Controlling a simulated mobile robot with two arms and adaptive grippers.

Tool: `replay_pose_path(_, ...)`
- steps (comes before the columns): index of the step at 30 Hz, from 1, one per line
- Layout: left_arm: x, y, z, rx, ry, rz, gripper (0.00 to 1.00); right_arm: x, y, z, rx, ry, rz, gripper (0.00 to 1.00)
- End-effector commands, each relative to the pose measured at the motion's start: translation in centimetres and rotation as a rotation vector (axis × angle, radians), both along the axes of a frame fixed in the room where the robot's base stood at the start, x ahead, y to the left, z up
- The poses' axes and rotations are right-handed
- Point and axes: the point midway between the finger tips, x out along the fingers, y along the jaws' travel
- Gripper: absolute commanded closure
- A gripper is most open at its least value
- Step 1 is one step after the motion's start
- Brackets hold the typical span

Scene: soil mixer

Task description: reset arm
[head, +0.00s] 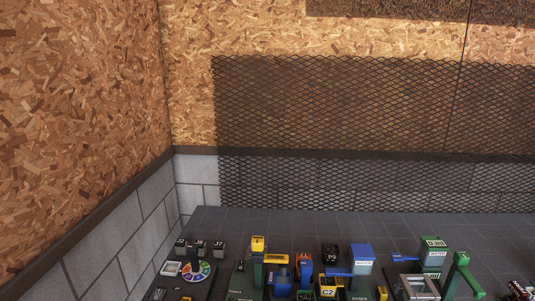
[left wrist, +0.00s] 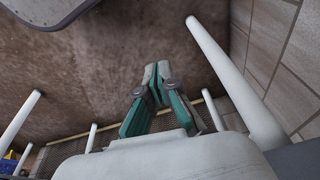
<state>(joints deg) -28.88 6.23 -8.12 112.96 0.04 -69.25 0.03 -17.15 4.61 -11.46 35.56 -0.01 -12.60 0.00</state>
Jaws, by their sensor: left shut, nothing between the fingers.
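My left gripper (left wrist: 155,72) shows in the left wrist view, with green and grey fingers closed together and nothing between them. It points toward a brown mottled surface and is clear of any object. Neither gripper shows in the head view. My right gripper is not in view.
In the head view, a dark tabletop (head: 290,222) carries several small machines along the bottom edge. Among them are a blue-topped water unit (head: 362,255), a green unit (head: 433,254) and a coloured wheel (head: 196,271). The back of the tabletop is bare. White posts (left wrist: 240,90) stand around my left gripper.

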Motion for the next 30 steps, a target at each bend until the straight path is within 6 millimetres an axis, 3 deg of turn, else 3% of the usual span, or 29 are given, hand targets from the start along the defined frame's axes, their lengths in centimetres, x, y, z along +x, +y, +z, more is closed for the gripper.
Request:
replay_pose_path(1,-0.4,0.0,-2.6,0.003,0.018,-0.002,1.00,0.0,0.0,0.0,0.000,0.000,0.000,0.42)
replay_pose_path(5,-2.2,0.3,-9.7,0.006,0.048,-0.008,1.00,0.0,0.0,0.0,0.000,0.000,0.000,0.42)
replay_pose_path(9,-5.9,0.8,-16.7,0.010,0.083,-0.016,1.00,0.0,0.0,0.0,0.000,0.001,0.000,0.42)
replay_pose_path(15,-12.8,2.0,-24.0,0.016,0.128,-0.026,1.00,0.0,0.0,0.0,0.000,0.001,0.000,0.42)
replay_pose_path(21,-18.1,3.0,-27.0,0.021,0.152,-0.033,1.00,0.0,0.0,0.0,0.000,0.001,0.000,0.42)
replay_pose_path(25,-19.4,3.3,-27.5,0.021,0.156,-0.036,1.00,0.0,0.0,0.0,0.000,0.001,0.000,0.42)
replay_pose_path(30,-19.4,3.3,-27.5,0.021,0.156,-0.036,1.00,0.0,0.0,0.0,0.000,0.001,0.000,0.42)
